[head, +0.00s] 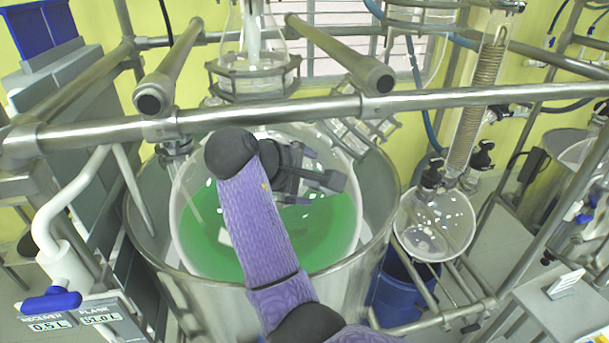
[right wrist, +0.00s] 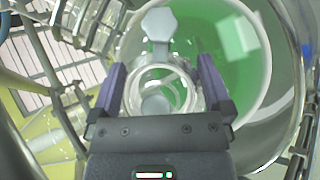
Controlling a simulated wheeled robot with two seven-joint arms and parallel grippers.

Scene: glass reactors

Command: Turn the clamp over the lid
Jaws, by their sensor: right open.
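My right gripper (head: 312,178) is over the glass reactor (head: 190,225), which holds green liquid. In the right wrist view its two purple fingers (right wrist: 158,82) are apart, one on each side of a round clear glass neck (right wrist: 188,84). A grey clamp-like piece (right wrist: 159,24) with a six-sided end and a short stem points away from the neck, beyond the fingertips. In the head view this piece (head: 334,181) sticks out to the right of the fingers. A pale disc (right wrist: 156,105) shows inside the neck; I cannot tell whether it is the lid. My left gripper is not in view.
A steel rail (head: 460,98) crosses above the reactor, and two blunt bars (head: 340,55) point forward from the frame. A metal jacket (head: 385,215) surrounds the reactor. A round flask (head: 435,222) and a coiled condenser (head: 475,100) stand to the right.

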